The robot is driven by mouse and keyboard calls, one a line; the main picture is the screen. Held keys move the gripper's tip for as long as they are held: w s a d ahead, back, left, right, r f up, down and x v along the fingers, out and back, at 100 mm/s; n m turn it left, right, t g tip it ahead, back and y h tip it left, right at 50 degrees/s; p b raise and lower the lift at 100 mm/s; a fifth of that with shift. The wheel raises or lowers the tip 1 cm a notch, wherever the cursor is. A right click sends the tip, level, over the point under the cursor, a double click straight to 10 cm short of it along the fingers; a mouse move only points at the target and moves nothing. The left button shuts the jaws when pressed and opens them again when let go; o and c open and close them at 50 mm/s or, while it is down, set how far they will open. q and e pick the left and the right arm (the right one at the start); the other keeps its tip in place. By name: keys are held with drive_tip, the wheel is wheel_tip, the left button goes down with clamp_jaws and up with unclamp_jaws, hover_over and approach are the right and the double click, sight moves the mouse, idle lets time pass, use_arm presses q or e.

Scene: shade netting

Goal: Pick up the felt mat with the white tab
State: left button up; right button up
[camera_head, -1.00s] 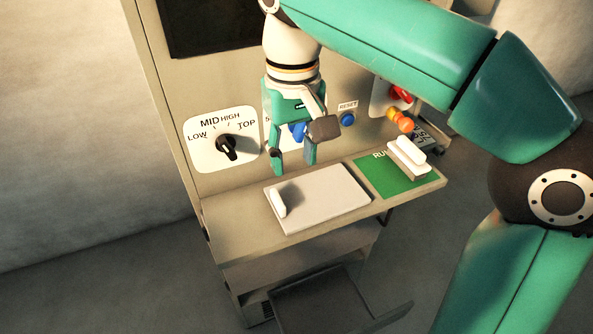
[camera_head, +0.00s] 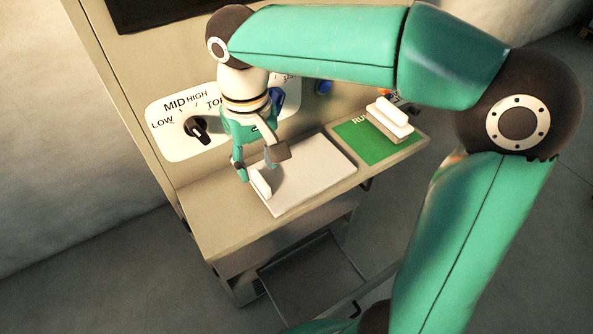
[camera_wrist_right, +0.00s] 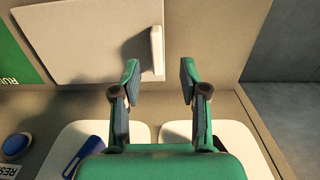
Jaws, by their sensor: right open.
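The felt mat (camera_head: 310,180) is a flat, pale grey rectangle lying on the machine's shelf. Its upright white tab (camera_head: 260,184) stands along its left edge. In the right wrist view the mat (camera_wrist_right: 85,35) is at the upper left, with the tab (camera_wrist_right: 156,50) on its right edge. My right gripper (camera_head: 259,170) is open and empty, pointing down just above and behind the tab. In the wrist view the tab lines up with the gap between the fingertips (camera_wrist_right: 159,72); I cannot tell whether they touch it. My left gripper is not in view.
A green RUN pad (camera_head: 350,133) with a white handled block (camera_head: 389,121) lies right of the mat. The upright panel behind has a black dial (camera_head: 196,128) and a blue button (camera_head: 324,87). Bare shelf (camera_head: 215,215) lies left of the mat.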

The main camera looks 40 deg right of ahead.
sight(262, 180)
drive_tip(key=shift+s+d+f, duration=0.1)
drive_tip(key=shift+s+f, duration=0.05)
drive_tip(key=shift+f, duration=1.3)
drive_tip(key=shift+s+d+f, duration=0.1)
drive_tip(key=shift+f, duration=1.35)
drive_tip(key=shift+c, duration=0.4)
clamp_jaws()
